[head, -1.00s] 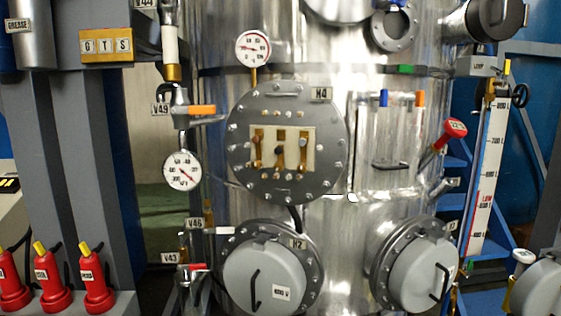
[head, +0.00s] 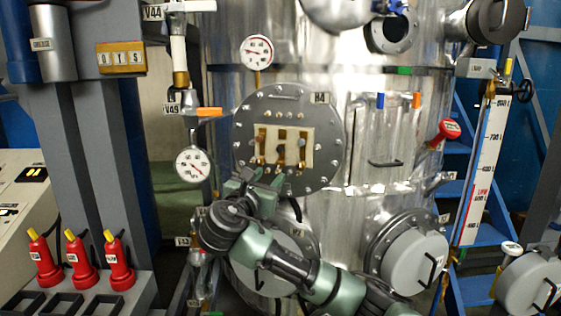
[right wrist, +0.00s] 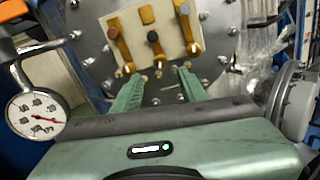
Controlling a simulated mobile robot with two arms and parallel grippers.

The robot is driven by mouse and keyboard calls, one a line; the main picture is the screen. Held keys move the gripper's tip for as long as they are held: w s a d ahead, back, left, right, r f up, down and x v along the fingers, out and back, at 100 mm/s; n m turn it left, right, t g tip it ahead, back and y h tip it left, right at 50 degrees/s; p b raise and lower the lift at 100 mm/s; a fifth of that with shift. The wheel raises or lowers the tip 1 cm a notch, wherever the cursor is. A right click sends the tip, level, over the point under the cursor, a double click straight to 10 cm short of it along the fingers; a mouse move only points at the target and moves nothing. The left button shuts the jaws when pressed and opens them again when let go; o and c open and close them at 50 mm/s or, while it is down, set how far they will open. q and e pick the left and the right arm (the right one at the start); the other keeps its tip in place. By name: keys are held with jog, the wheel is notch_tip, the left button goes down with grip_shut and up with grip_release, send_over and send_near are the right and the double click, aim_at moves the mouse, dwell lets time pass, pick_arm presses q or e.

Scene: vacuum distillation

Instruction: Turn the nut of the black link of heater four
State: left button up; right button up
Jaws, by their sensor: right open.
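The round steel flange of heater four (head: 315,180), labelled H4 (head: 320,97), carries a cream plate (head: 299,135) with three brass links. My right gripper (head: 268,177) is in front of the flange's lower edge, below the links. In the right wrist view my right gripper (right wrist: 158,81) has its two green fingers apart, with nothing between them, pointing at the lower part of the plate. My left gripper is not in view.
A dial gauge (head: 193,164) and an orange-handled valve (head: 209,112) are left of the flange. A lower grey heater cover (head: 248,278) is partly hidden behind my right arm. Another cover (head: 415,262) is at the lower right. Red bottles (head: 119,265) stand at the far left.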

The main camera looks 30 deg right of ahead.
aim_at(279, 164)
jog(key=p+x, duration=0.1)
jog(key=x, duration=0.1)
jog(key=p+x, duration=0.1)
jog(key=x, duration=0.1)
jog(key=r+p+x, duration=0.1)
jog(key=x, duration=0.1)
jog(key=shift+w+d, duration=0.1)
jog(key=shift+d, duration=0.25)
jog(key=shift+w+d+f+p, duration=0.1)
jog(key=shift+w+d+p, duration=0.2)
jog(key=shift+d, duration=0.15)
grip_shut()
